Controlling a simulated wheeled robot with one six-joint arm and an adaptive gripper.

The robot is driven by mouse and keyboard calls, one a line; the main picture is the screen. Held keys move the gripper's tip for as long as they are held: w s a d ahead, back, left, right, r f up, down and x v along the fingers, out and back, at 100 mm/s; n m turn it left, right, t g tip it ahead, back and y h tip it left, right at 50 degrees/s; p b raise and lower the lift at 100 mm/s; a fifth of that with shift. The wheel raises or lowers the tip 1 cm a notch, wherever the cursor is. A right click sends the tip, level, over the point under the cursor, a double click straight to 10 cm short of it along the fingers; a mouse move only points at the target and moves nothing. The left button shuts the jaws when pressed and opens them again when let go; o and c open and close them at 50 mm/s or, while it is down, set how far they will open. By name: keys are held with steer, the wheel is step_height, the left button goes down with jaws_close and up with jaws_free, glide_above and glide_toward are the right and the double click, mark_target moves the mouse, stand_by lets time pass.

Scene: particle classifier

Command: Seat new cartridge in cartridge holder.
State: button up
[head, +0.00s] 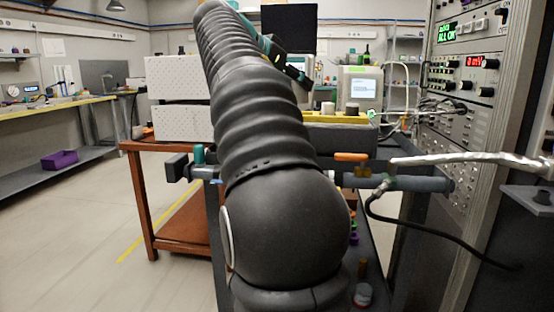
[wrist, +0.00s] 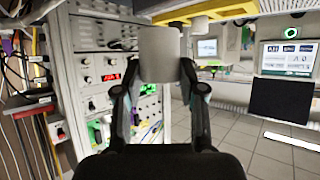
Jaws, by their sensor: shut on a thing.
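In the wrist view, my gripper (wrist: 155,72) is shut on a plain pale grey cylinder (wrist: 159,52), which looks like the new cartridge. The cylinder stands upright between the two fingers, its upper part rising above the fingertips. Above it and to the right, a yellow-edged part (wrist: 230,9) with a tan cylinder (wrist: 200,23) crosses the top of the picture. I cannot tell whether the held cylinder touches it. In the head view, my arm hides the gripper and the held cylinder. No cartridge holder can be made out for certain.
An instrument rack (head: 470,110) stands at the right, with a silvery hose (head: 460,160) reaching out from it. A yellow-topped unit (head: 318,117) carries small cylinders behind my arm. An orange-brown cart (head: 140,190) stands to the left. Open floor (head: 85,210) lies further left.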

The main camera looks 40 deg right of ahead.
steer(key=w+a+f+n+t+b, duration=0.2)
steer(key=w+a+f, duration=0.2)
steer(key=f, duration=0.1)
steer(key=w+d+f, duration=0.1)
steer(key=w+f, duration=0.1)
steer(key=w, duration=0.1)
steer(key=w+d+f+p, duration=0.1)
steer(key=w+d+f, duration=0.1)
steer(key=w, duration=0.2)
steer(key=w+d+f, duration=0.1)
steer(key=w+f, duration=0.1)
steer(key=w, duration=0.1)
steer(key=shift+w+d+f, duration=0.15)
steer(key=shift+d+f, duration=0.1)
steer(key=shift+d, duration=0.1)
steer(key=shift+f+b, duration=0.45)
steer(key=shift+f, duration=1.6)
steer(key=shift+f, duration=0.15)
steer(key=o, duration=1.1)
steer(key=shift+o, duration=0.2)
